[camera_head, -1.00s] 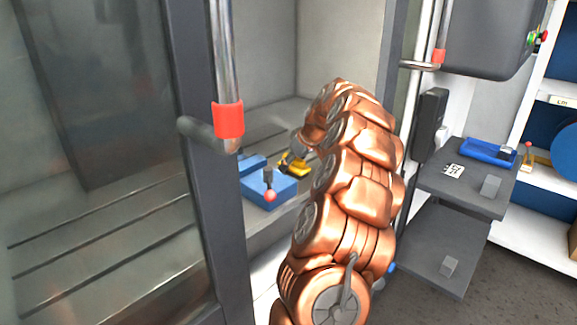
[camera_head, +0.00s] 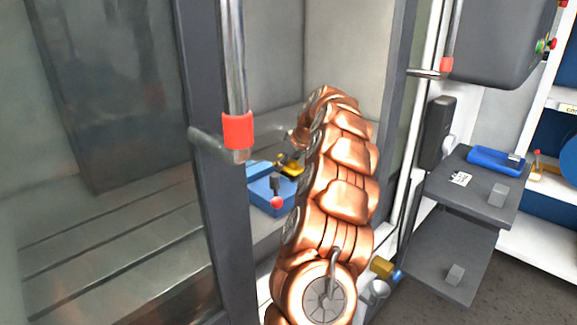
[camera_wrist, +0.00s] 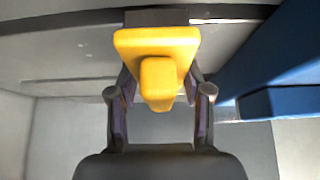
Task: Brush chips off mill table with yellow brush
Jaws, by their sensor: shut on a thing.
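The yellow brush (camera_wrist: 158,45) is between the two fingers of my gripper (camera_wrist: 158,92) in the wrist view. My gripper is shut on it, and a dark part shows behind its yellow body. In the head view the brush (camera_head: 291,168) is a small yellow shape just behind the blue vise (camera_head: 265,193). My arm hides part of this area. The grey slotted mill table (camera_head: 110,235) lies inside the enclosure, partly behind the door glass. I cannot make out any chips on it.
The door frame with a red-banded handle (camera_head: 238,130) stands left of my arm. The blue vise (camera_wrist: 270,75) is close on the right in the wrist view. A grey side shelf (camera_head: 470,185) with a blue tray (camera_head: 495,160) stands at the right.

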